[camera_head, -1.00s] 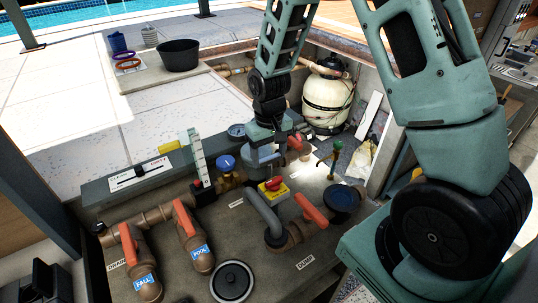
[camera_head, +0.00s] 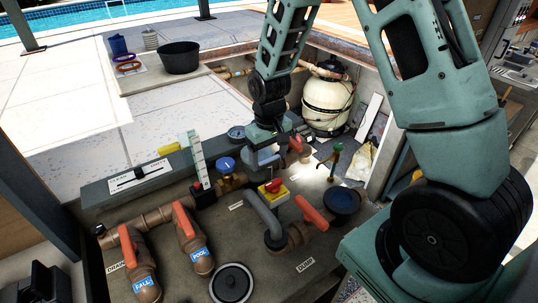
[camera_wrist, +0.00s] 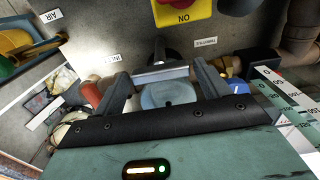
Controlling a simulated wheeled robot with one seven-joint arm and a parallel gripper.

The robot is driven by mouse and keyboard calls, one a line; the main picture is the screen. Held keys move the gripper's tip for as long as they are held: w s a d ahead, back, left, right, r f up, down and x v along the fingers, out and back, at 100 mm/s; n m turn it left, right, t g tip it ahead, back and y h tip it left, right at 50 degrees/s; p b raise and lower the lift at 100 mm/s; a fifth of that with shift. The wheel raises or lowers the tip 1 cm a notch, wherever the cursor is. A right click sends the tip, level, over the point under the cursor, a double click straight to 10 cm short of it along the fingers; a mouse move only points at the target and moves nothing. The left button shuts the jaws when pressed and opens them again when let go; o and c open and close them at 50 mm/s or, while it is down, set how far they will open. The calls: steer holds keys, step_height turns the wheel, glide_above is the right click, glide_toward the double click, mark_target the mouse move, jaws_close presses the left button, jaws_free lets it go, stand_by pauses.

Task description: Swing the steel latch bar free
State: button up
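In the wrist view, a pale steel bar (camera_wrist: 160,75) lies crosswise between the finger ends of my gripper (camera_wrist: 161,70); it looks like the latch bar. A black stub (camera_wrist: 160,52) rises just beyond it. The two grey fingers stand wide apart, one on each side, with no clear contact on the bar. A blue-grey round part (camera_wrist: 170,95) sits below the bar, partly hidden by my gripper's dark edge. In the head view, my gripper (camera_head: 266,150) is low over the pit's middle, behind the yellow box, and hides most of the bar's place.
The yellow box with a red knob (camera_head: 273,187) stands in front of my gripper. A blue-knobbed valve (camera_head: 226,165) and upright scale (camera_head: 197,160) stand to the left. Red-handled valves (camera_head: 311,212) and a brass tap (camera_head: 332,160) stand close right. A cream tank (camera_head: 327,104) stands behind.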

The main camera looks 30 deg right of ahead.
mark_target(269, 159)
step_height(269, 159, up, 18)
steer(key=b, duration=0.3)
steer(key=shift+f, duration=0.25)
stand_by(0.3)
